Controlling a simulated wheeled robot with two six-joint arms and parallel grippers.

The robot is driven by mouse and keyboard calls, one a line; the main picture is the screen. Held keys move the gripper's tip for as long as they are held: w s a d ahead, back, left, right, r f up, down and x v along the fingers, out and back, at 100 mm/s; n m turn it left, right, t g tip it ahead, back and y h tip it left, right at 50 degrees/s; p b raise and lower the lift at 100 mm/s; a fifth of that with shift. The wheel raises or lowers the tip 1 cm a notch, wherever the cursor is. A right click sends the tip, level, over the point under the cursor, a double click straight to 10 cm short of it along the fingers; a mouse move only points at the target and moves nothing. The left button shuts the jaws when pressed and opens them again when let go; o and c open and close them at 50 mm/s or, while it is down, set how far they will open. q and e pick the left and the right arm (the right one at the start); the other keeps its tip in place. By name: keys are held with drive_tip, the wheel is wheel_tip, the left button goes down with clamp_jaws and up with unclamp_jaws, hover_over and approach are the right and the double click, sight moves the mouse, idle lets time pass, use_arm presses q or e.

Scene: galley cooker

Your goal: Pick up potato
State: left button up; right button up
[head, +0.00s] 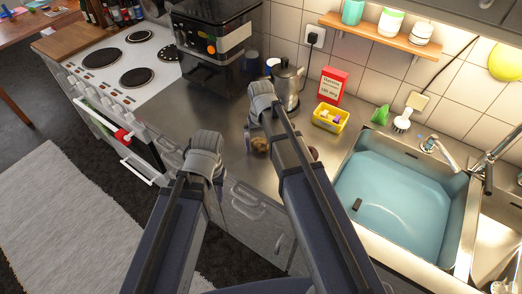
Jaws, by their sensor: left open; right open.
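A brown, rounded object that looks like the potato (260,145) lies on the steel counter (225,115), partly hidden by my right arm. A second small brown-red object (313,152) shows just right of that arm; I cannot tell what it is. My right gripper (250,136) is open, low over the counter close beside the potato's left side. I cannot tell whether it touches it. My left gripper (201,165) is open and empty near the counter's front edge, left of the potato. Its fingertips are mostly hidden by its wrist.
The sink (395,205) with blue water lies to the right. A yellow box (330,118), a red packet (332,84) and a metal kettle (287,82) stand behind. A coffee machine (215,40) and a white cooker (125,62) are at left. The counter's left-middle is clear.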

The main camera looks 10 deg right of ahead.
drive_tip(key=shift+c, duration=0.2)
drive_tip(key=c, duration=1.3)
